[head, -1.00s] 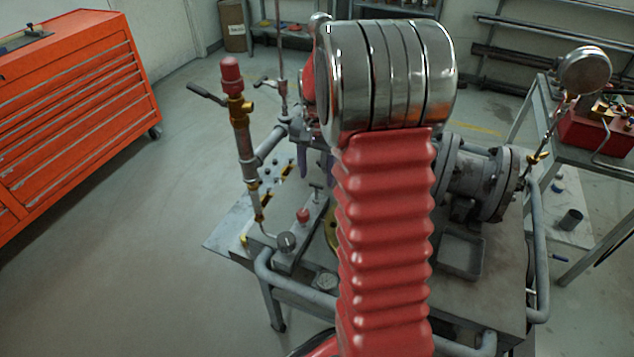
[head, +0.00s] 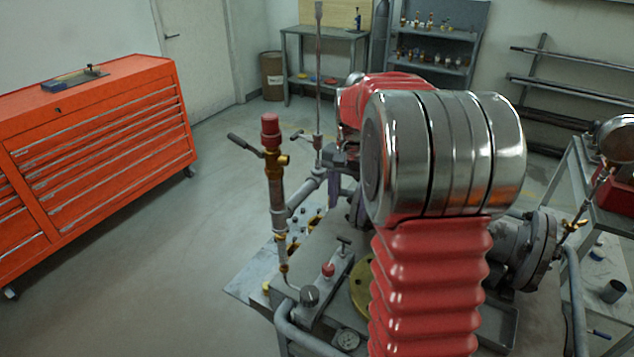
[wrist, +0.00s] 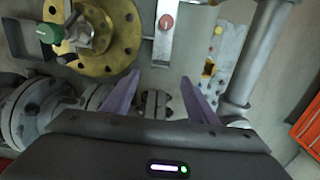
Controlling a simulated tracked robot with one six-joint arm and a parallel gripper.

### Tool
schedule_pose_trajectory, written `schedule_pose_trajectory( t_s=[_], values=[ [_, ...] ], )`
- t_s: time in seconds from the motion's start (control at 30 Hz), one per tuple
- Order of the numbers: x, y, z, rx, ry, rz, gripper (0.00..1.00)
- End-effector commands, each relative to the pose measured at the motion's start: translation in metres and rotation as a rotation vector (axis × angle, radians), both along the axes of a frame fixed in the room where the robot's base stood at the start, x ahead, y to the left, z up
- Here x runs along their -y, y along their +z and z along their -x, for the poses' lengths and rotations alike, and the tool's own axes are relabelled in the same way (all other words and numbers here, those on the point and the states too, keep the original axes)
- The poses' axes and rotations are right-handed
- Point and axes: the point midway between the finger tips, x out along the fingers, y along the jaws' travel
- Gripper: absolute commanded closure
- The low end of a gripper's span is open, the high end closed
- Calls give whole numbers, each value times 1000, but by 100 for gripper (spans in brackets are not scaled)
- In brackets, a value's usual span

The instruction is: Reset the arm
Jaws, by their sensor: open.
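My gripper (wrist: 160,100) shows in the wrist view as two purple fingers set apart, open with nothing between them. It points down over the valve bench (head: 400,255). A brass flange (wrist: 100,35) with a stem and a green knob (wrist: 48,31) lies at the upper left of the wrist view, apart from the fingers. In the head view my red arm and its metal joint hide most of the valve. A grey pipe flange (head: 540,250) shows to the right of the arm.
A relief valve with a red cap (head: 270,128) stands upright left of the arm, close to a tall thin rod (head: 319,80). An orange tool cabinet (head: 95,170) is at the left. Shelves (head: 437,45) stand at the back. The floor between cabinet and bench is clear.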

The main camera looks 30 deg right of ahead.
Motion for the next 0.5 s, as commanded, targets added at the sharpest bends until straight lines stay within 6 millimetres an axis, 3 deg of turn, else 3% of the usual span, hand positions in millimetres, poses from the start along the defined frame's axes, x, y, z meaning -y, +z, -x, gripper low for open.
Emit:
schedule_pose_trajectory(
  t_s=[0.37,0.5],
  values=[
    [1,0,-2,10,47,5,47],
    [-3,-17,5,0,131,-1,47]
  ],
)
